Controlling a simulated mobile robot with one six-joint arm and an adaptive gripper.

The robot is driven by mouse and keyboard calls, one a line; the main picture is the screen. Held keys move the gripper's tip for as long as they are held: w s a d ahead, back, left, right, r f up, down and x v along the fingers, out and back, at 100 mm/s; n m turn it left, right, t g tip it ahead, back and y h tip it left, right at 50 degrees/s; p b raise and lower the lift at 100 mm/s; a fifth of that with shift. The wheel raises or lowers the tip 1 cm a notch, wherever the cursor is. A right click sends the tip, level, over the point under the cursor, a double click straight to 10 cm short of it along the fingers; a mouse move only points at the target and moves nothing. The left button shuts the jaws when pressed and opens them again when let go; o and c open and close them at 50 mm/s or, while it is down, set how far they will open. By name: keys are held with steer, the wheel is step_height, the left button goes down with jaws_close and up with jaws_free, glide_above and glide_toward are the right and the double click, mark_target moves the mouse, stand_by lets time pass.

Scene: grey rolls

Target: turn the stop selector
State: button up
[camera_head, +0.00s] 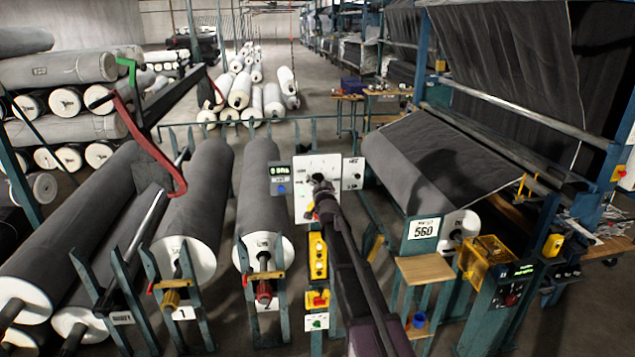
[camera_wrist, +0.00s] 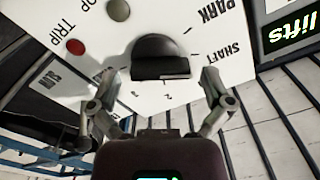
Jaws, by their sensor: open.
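A white panel (camera_head: 303,206) stands on a post in the middle of the head view. In the wrist view the same panel (camera_wrist: 185,15) fills the upper part, its lettering inverted. A black rotary knob (camera_wrist: 160,50), seemingly the stop selector, sits on it with tick marks and the words PARK and SHAFT beside it. My gripper (camera_wrist: 160,78) is open, its fingers apart toward the lower left and lower right of the knob. In the head view my gripper (camera_head: 319,184) covers part of the panel, and the knob is hidden.
A red round part (camera_wrist: 75,46) by TRIP and a grey one (camera_wrist: 118,10) share the panel. A small display (camera_head: 280,178) stands left of it. A yellow button box (camera_head: 318,256) sits below. Grey rolls (camera_head: 263,200) lie left; a fabric machine (camera_head: 440,155) stands right.

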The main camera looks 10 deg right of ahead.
steer(key=s, duration=1.1)
steer(key=s+f+n+g+b, duration=0.1)
steer(key=s+f+g+b, duration=0.25)
steer(key=f, duration=0.45)
steer(key=s+a+f+n+g+b, duration=0.1)
steer(key=s+f+g+b, duration=0.1)
steer(key=s+f+b, duration=0.4)
steer(key=s+f+n+g+b, duration=0.1)
steer(key=s+f+g, duration=0.2)
steer(key=f, duration=0.6)
steer(key=s+f+n+g+b, duration=0.1)
steer(key=s+f+g+b, duration=0.3)
steer(key=s+f, duration=0.4)
steer(key=s+d+f+n+g+b, duration=0.1)
steer(key=s+f+g+b, duration=0.4)
steer(key=s, duration=0.8)
step_height(320, 180, down, 3)
steer(key=shift+s+r+n+b, duration=0.1)
steer(key=shift+s+n+b, duration=0.1)
steer(key=shift+n+b, duration=0.25)
